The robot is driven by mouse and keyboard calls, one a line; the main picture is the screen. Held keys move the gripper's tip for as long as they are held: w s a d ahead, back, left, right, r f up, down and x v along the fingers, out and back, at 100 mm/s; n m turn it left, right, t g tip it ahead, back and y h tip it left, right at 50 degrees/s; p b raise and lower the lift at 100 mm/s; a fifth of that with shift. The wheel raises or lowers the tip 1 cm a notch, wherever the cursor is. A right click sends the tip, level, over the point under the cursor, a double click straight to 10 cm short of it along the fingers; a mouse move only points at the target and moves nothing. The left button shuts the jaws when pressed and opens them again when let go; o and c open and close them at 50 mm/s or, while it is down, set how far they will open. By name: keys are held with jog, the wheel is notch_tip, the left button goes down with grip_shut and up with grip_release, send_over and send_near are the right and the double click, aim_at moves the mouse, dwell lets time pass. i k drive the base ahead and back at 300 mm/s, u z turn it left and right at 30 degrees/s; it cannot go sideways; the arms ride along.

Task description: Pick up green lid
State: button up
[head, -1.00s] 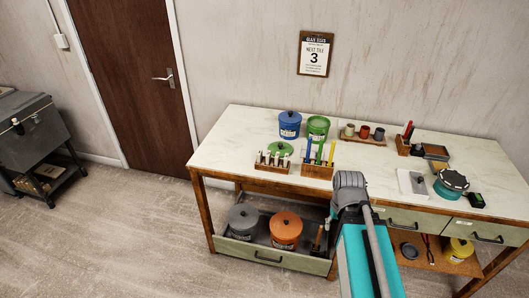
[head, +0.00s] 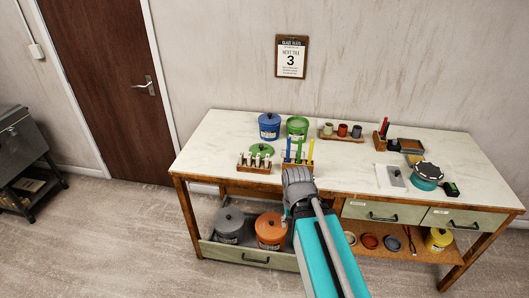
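The green lid (head: 262,146) lies on the white table top, in front of the blue lidded pot (head: 269,126). It is a flat round disc with a small knob on top. The open green pot (head: 297,127) stands behind it and to the right. A wooden rack of small white-topped pieces (head: 256,161) stands just in front of the lid. My arm reaches up from the bottom of the picture to the right of the lid. My gripper's fingers do not show, and nothing is seen touching the lid.
A wooden holder with blue and yellow upright tools (head: 300,163) stands right of the lid, partly behind my arm. Small cups (head: 342,130) stand farther right. An open drawer (head: 245,251) below holds grey and orange pots. The table's left end (head: 205,150) is clear.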

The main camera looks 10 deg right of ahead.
aim_at(261, 148)
jog(key=u, duration=0.1)
jog(key=i, duration=1)
jog(key=z, duration=0.1)
